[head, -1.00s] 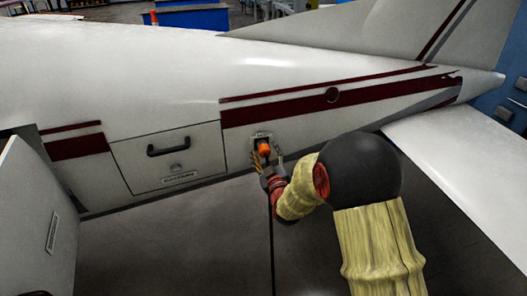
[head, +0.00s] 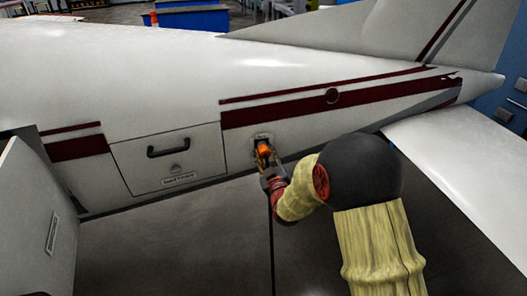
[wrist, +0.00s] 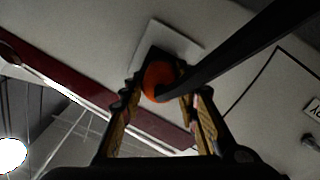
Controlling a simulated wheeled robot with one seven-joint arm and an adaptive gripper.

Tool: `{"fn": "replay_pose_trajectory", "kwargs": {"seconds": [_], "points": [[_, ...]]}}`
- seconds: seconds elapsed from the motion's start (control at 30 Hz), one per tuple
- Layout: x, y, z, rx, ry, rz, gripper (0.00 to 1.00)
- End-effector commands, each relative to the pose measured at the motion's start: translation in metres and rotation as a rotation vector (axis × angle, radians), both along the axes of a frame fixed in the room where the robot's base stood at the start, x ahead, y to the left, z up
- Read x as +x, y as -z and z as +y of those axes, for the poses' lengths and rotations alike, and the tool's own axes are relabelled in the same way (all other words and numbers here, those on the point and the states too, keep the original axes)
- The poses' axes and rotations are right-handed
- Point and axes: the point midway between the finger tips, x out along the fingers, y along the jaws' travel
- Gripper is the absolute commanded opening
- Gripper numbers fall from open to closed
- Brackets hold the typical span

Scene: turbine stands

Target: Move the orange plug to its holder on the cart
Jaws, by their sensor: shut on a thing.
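The orange plug (head: 264,150) sits at a small socket plate (head: 263,138) on the side of the white aircraft body. A dark cable hangs from the plug towards the floor. My gripper (head: 267,160) is at the plug, with its fingers closed on it from below. In the wrist view the orange plug (wrist: 159,80) lies between my gripper's two fingers (wrist: 158,95), and the dark cable crosses in front of it to the upper right. The plug's inner end is hidden. The cart and its holder are not clearly in view.
A closed hatch with a handle (head: 168,152) is left of the socket. An open panel (head: 40,225) stands at the lower left. A white tail surface (head: 465,160) reaches out on the right. The dark floor (head: 180,250) below the aircraft looks clear.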

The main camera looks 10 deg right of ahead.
Motion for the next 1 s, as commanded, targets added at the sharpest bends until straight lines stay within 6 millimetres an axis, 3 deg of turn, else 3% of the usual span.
{"fn": "replay_pose_trajectory", "kwargs": {"seconds": [1.0], "points": [[-0.012,0.001,0.000,0.000,-0.001,0.000,0.00]]}}
